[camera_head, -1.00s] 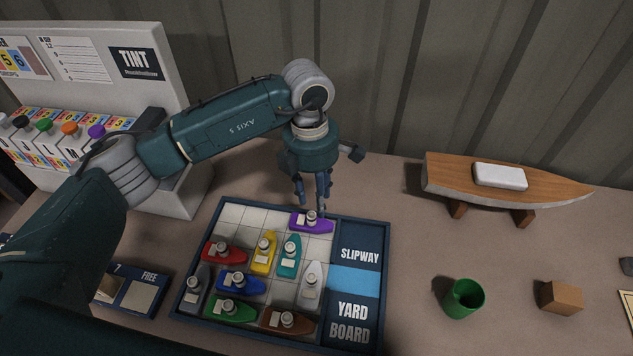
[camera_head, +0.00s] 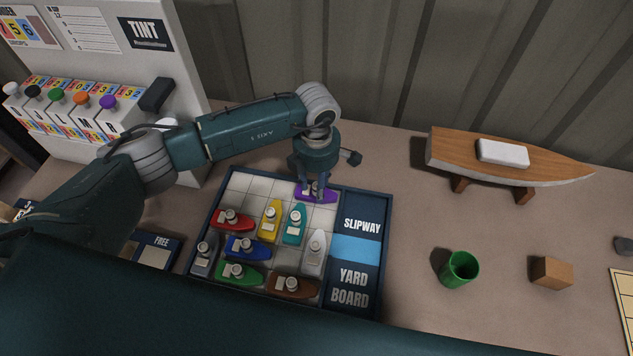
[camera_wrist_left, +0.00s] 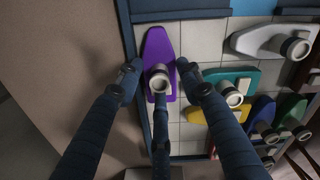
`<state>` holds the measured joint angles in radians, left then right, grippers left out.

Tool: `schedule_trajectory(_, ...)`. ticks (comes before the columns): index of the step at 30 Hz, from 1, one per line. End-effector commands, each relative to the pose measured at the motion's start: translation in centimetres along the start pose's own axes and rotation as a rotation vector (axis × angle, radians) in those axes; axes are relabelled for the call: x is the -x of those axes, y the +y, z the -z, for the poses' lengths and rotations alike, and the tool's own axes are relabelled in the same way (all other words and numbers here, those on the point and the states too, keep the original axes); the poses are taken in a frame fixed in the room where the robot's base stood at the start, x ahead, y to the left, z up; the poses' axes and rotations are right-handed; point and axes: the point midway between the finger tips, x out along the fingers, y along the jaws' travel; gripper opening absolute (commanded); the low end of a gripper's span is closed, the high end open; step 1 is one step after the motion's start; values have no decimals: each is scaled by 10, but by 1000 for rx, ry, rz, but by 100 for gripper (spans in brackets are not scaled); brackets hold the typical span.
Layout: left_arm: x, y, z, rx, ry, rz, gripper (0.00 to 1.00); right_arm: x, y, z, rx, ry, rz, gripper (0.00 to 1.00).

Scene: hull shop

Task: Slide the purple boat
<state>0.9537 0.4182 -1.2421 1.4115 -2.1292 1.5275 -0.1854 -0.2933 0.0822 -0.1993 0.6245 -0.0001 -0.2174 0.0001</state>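The purple boat (camera_head: 329,197) lies in the far row of the yard board (camera_head: 258,175), beside the dark SLIPWAY panel (camera_head: 362,222). It also shows in the left wrist view (camera_wrist_left: 157,45), with a pale round knob on top. My left gripper (camera_head: 317,186) is right over it, pointing down. In the wrist view its fingers (camera_wrist_left: 160,80) are spread around the knob, with gaps at the sides; contact of the nearest finger is unclear. My right gripper is not in view.
Red (camera_head: 232,220), yellow (camera_head: 270,222), teal (camera_head: 294,226), grey-white (camera_head: 316,250) and other boats fill the nearer cells. Cells left of the purple boat are bare. A green cup (camera_head: 459,270), brown block (camera_head: 552,272) and wooden hull model (camera_head: 500,160) stand right of the board.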

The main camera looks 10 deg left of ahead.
Motion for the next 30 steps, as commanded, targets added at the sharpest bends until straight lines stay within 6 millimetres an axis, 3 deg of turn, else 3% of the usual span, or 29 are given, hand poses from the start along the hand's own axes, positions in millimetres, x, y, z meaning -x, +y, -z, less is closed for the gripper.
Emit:
schedule_trajectory(6,-1,0,0,0,0,0,37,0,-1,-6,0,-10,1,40)
schedule_trajectory(12,0,0,0,0,0,1,0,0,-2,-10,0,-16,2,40)
schedule_trajectory(23,-1,4,8,2,1,1,0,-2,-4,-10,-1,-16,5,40)
schedule_trajectory(30,-3,27,52,6,3,-2,0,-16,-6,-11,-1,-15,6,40)
